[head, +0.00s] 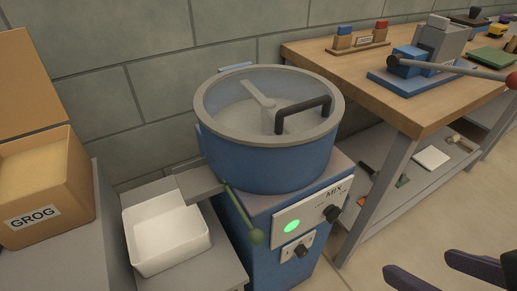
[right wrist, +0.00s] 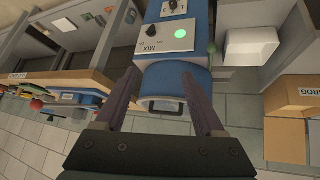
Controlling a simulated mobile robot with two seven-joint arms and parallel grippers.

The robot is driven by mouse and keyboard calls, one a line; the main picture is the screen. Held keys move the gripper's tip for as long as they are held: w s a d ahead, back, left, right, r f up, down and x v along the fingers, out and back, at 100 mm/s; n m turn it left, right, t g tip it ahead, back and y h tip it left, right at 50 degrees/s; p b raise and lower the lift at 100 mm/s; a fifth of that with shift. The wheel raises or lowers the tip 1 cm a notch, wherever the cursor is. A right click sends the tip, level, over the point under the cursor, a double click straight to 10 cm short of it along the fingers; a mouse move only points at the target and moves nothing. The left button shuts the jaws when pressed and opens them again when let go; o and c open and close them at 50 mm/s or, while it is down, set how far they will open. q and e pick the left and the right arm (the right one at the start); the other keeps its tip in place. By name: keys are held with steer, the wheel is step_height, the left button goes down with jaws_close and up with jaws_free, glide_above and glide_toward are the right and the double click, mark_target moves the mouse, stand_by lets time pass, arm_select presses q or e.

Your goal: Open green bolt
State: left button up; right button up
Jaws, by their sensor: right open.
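The green bolt (head: 256,236) is a thin rod with a rounded green end. It slants down and right from the base of the blue mixer drum (head: 262,160), beside the grey chute (head: 199,181). My right gripper (head: 419,262) is at the lower right of the head view, open and empty, well to the right of the bolt and apart from it. In the right wrist view its two fingers (right wrist: 160,76) are spread, with the mixer seen upside down beyond them. My left gripper is out of view.
A white bin (head: 166,240) stands below the chute. The drum has a clear lid with a black handle (head: 303,114). A MIX panel (head: 312,213) with a lit green light faces front. A GROG box (head: 45,190) is at left, a wooden workbench (head: 420,108) at right.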

steer(key=w+a+f+n+t+y+b, duration=0.1)
steer(key=w+a+f+t+b, duration=0.2)
steer(key=f+b, duration=0.55)
steer(key=w+a+f+t+b, duration=0.2)
steer(key=w+a+f+b, duration=0.1)
steer(key=f+b, duration=0.55)
steer(key=n+t+y+b, duration=0.3)
steer(key=t+y+b, duration=0.15)
steer(key=b, duration=1.15)
glide_toward(259, 244)
steer(key=w, duration=0.3)
steer(key=x, duration=0.2)
steer(key=b+x, duration=0.1)
steer(key=x, duration=0.2)
steer(key=a+b+x, duration=0.1)
steer(key=x, duration=0.1)
steer(key=shift+w, duration=0.1)
steer(key=shift+w+a, duration=0.2)
steer(key=shift+w, duration=0.35)
steer(key=shift+c, duration=0.3)
jaws_close()
